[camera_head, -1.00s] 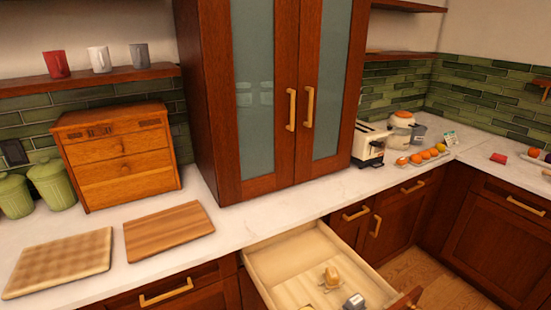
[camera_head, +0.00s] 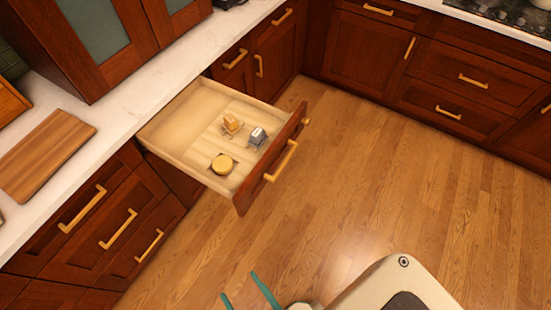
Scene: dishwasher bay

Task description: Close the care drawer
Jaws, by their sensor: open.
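The care drawer (camera_head: 183,129) is pulled out from under the countertop. Its dark wood front with a brass-coloured handle (camera_head: 280,161) faces right, toward the floor. Inside lie a round yellow item (camera_head: 222,165), an orange and white item (camera_head: 231,123) and a grey item (camera_head: 257,137). My gripper (camera_head: 246,289) shows at the bottom of the view as two teal fingers, spread apart with nothing between them. It is apart from the drawer, below its front in the picture.
Shut drawers (camera_head: 117,229) are to the left of the open drawer, and closed cabinets (camera_head: 366,60) stand at the back. A cutting board (camera_head: 46,157) lies on the white counter (camera_head: 119,108). The wooden floor (camera_head: 380,190) before the drawer is clear.

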